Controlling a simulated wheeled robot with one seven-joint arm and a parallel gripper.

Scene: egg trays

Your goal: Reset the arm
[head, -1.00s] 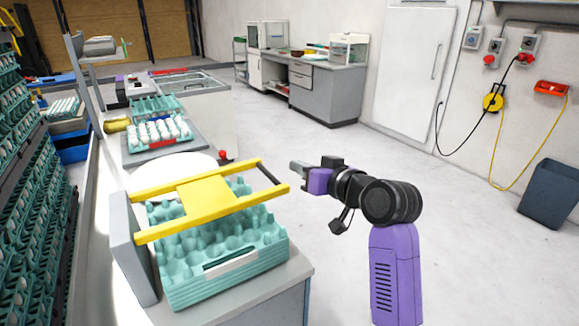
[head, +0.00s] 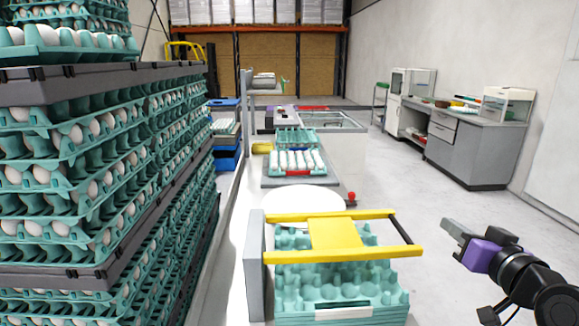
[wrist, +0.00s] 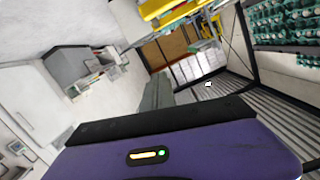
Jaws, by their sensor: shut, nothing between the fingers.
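My gripper (head: 447,228) is at the lower right in the head view, with a purple body and grey fingers. Its fingers are together and it holds nothing. It is in the air to the right of the stack of teal egg trays (head: 340,291) under the yellow frame (head: 335,238), apart from both. In the wrist view the purple gripper body (wrist: 180,150) fills the bottom, and the grey fingers (wrist: 158,92) point away into the room.
Tall stacks of egg-filled trays (head: 95,200) stand at the left. A tray of white eggs (head: 297,163) sits farther along the line, behind a white round plate (head: 305,199). A grey cabinet bench (head: 465,152) stands at the right wall. The floor (head: 410,195) between is clear.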

